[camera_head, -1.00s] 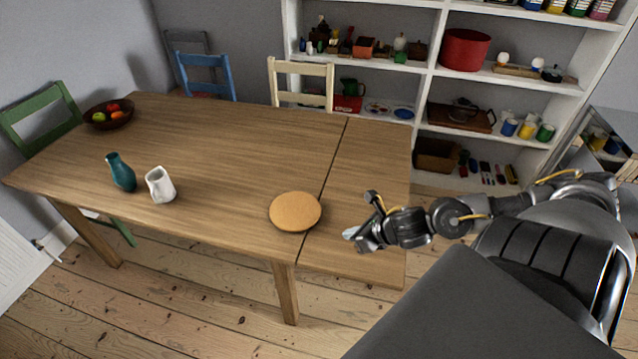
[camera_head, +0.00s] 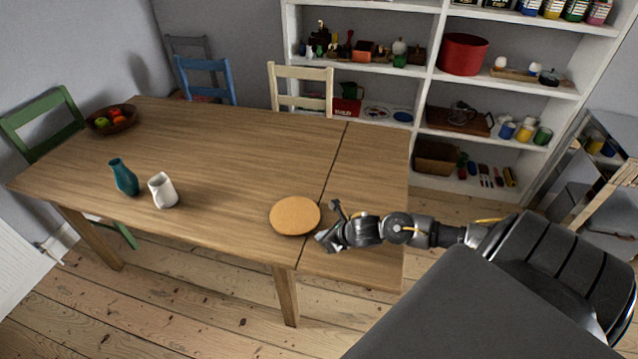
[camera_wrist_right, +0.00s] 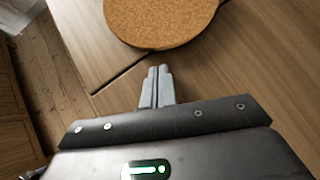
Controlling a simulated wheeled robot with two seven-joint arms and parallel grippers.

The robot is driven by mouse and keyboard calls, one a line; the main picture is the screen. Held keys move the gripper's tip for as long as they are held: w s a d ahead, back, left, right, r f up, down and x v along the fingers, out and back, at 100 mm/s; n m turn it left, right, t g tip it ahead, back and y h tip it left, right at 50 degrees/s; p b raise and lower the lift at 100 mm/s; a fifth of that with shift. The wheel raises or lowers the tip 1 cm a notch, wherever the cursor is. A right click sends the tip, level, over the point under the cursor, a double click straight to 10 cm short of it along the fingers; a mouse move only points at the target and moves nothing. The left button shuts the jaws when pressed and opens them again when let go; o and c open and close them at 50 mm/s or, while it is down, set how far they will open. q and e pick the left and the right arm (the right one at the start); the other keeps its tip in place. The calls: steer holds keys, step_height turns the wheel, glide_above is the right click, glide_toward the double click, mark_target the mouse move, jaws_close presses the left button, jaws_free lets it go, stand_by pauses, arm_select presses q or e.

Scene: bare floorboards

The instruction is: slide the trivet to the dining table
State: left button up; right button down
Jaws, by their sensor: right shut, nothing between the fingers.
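The trivet (camera_head: 295,216) is a round, flat cork disc. My right gripper (camera_head: 328,238) is over the leaf, just right of the trivet. In the right wrist view the trivet (camera_wrist_right: 160,20) is at the top, and the gripper's fingers (camera_wrist_right: 157,85) are together and empty, pointing at its near edge with a small gap in the picture. My left gripper is not in view.
A teal vase (camera_head: 124,178) and a white jug (camera_head: 162,190) stand on the table's left part. A fruit bowl (camera_head: 112,120) is at the far left corner. Chairs stand behind, and shelves (camera_head: 430,75) line the back wall. The middle of the tabletop is clear.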

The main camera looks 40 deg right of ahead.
steer(key=shift+w+a+f, duration=0.1)
steer(key=shift+w+a, duration=0.05)
steer(key=shift+w, duration=0.75)
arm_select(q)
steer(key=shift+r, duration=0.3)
